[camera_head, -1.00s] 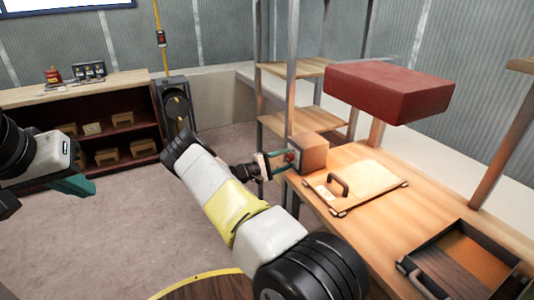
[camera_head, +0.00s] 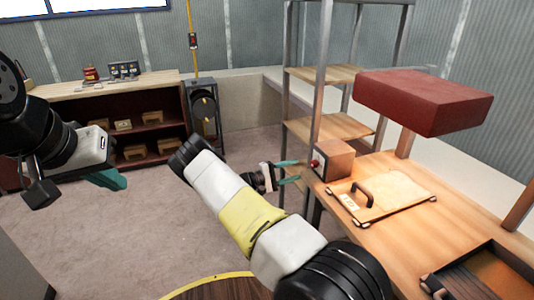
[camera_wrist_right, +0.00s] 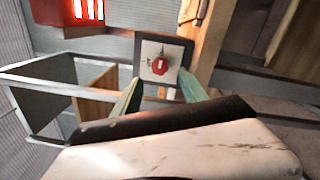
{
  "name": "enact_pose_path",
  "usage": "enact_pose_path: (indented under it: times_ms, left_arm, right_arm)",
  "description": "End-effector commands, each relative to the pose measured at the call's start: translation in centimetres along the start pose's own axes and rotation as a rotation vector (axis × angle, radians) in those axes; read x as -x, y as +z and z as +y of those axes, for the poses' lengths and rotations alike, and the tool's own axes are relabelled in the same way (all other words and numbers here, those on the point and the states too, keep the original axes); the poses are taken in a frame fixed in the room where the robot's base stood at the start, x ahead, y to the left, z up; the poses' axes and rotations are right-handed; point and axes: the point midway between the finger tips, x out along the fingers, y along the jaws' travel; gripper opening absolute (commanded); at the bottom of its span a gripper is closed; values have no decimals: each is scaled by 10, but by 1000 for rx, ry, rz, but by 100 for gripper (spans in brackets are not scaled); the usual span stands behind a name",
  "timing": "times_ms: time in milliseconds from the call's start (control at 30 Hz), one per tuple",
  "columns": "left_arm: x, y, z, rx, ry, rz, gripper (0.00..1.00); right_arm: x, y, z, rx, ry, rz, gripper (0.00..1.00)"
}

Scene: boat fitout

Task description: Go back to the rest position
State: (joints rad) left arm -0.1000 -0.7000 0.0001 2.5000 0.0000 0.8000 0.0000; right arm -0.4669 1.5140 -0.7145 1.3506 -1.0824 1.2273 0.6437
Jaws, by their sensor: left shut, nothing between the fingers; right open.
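My right gripper (camera_head: 292,171) reaches across the middle of the head view with its teal fingers apart and nothing between them. Its fingertips are just left of a small wooden box (camera_head: 336,157) with a red switch on its dark-framed face. In the right wrist view the red switch (camera_wrist_right: 160,65) shows on its pale plate, between and beyond the two teal fingers (camera_wrist_right: 158,95). My left gripper (camera_head: 112,181) is at the left of the head view, its teal fingers shut and empty, over open floor.
The wooden workbench (camera_head: 385,245) on the right carries a panel with a black handle (camera_head: 385,197) and a dark-framed tray (camera_head: 440,280). A red block (camera_head: 425,100) stands above it. Metal shelving (camera_head: 330,75) is behind; a low cabinet (camera_head: 110,90) stands back left. The carpet (camera_head: 120,245) is clear.

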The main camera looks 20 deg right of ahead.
Motion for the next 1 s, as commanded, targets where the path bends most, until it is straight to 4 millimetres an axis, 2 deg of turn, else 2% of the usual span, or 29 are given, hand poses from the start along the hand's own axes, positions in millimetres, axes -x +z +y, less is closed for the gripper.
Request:
enact_pose_path:
  times_ms: [133,233,367,500,767,1000]
  left_arm:
    - [0,0,0,0,0,0,0]
    - [0,0,0,0,0,0,0]
    - [0,0,0,0,0,0,0]
    - [0,0,0,0,0,0,0]
    - [0,0,0,0,0,0,0]
    - [0,0,0,0,0,0,0]
  right_arm:
    - [-2,3,2,-5,-18,-6,50]
    - [-7,15,8,-21,-91,-31,50]
    - [-14,46,19,-58,-278,-78,50]
    - [-10,84,30,-107,-518,-106,50]
    - [24,149,58,-212,-929,-66,50]
    - [69,210,97,-326,-1244,64,50]
